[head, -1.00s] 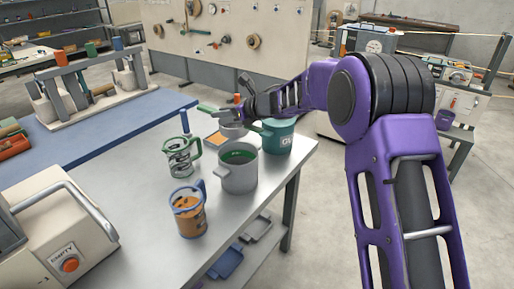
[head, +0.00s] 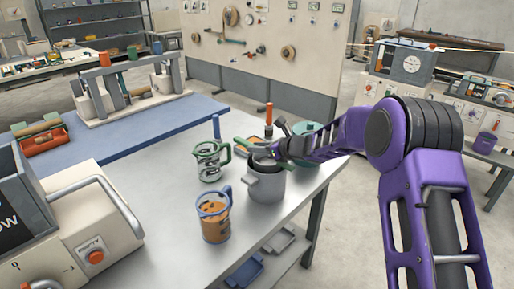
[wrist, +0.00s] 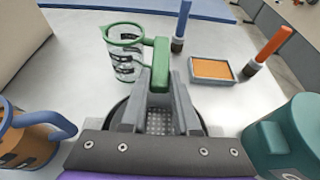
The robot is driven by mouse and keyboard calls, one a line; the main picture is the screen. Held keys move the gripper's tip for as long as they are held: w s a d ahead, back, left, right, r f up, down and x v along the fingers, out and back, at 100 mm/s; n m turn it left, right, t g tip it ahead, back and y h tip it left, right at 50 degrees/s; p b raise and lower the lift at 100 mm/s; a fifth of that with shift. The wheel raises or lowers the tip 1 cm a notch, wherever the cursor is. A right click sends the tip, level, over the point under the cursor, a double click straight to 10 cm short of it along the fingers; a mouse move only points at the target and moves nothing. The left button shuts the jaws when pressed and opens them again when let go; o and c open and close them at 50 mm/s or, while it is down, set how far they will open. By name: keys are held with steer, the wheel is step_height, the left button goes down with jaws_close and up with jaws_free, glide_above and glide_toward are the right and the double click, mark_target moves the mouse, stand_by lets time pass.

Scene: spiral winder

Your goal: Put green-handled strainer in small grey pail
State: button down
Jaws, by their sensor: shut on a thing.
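The green-handled strainer shows its green handle (wrist: 160,62) between my fingers in the wrist view, with a perforated metal part (wrist: 158,122) below it. My gripper (wrist: 160,98) is shut on it; in the head view my gripper (head: 277,151) is right at the mouth of the small grey pail (head: 266,187). The handle (head: 241,143) points left, past the pail's rim. The pail stands upright near the table's right edge. My gripper hides much of its mouth, so how deep the strainer sits cannot be told.
A green-handled jug (head: 209,163) stands left of the pail, an orange-filled blue-handled jug (head: 214,222) in front. A teal pail (wrist: 292,140) is close on the right. Behind are an orange tray (wrist: 212,69) and upright brushes (wrist: 268,48). The table's left middle (head: 150,190) is clear.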

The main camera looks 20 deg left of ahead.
steer(key=shift+f+b, duration=0.55)
steer(key=shift+b, duration=0.4)
steer(key=c, duration=0.7)
jaws_free()
steer(key=shift+o, duration=0.2)
steer(key=shift+r+p, duration=0.8)
steer(key=shift+p, duration=0.35)
steer(key=b+v, duration=0.1)
steer(key=v, duration=1.1)
steer(key=shift+s+f, duration=0.1)
steer(key=shift+f, duration=0.05)
